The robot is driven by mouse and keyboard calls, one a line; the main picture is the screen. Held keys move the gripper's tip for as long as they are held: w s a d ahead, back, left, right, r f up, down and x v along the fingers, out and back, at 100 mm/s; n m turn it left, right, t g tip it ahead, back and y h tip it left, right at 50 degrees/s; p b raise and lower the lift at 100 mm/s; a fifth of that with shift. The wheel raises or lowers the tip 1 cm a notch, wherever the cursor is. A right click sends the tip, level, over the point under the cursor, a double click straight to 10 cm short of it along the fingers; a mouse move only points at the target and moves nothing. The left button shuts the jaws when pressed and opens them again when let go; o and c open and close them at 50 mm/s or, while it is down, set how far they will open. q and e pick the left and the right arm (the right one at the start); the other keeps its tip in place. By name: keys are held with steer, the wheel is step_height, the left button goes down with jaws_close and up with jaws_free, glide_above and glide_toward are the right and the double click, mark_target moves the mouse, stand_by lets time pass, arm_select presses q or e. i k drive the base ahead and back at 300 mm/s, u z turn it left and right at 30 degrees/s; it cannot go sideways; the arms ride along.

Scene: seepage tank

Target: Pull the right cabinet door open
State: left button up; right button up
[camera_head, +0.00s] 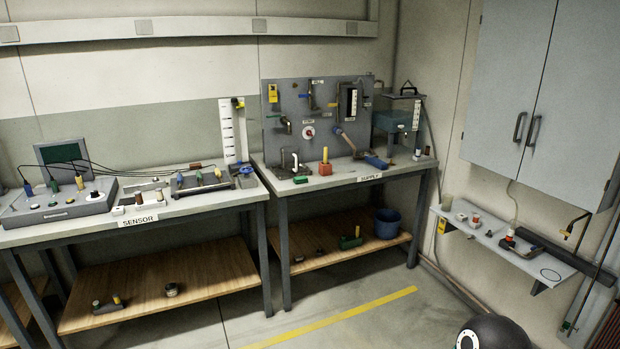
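A grey wall cabinet with two tall doors hangs at the upper right. Its left door (503,75) and right door (578,100) both look shut, with a thin dark seam between them. The right door's dark bar handle (533,130) stands upright beside the seam, close to the left door's handle (520,127). The cabinet's top is cut off by the picture edge. Neither of my grippers shows in this view. A dark round part at the bottom right looks like mine, well below the cabinet.
A narrow wall shelf (500,246) with small items juts out below the cabinet. Pipes (583,270) run down the wall at right. The supply bench (335,183) and sensor bench (140,226) stand to the left. Floor with a yellow line (340,317) is clear in front.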

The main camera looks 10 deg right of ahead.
mark_target(572, 154)
steer(key=u, duration=0.1)
steer(key=i, duration=1.5)
steer(key=z, duration=2.1)
steer(key=i, duration=2.45)
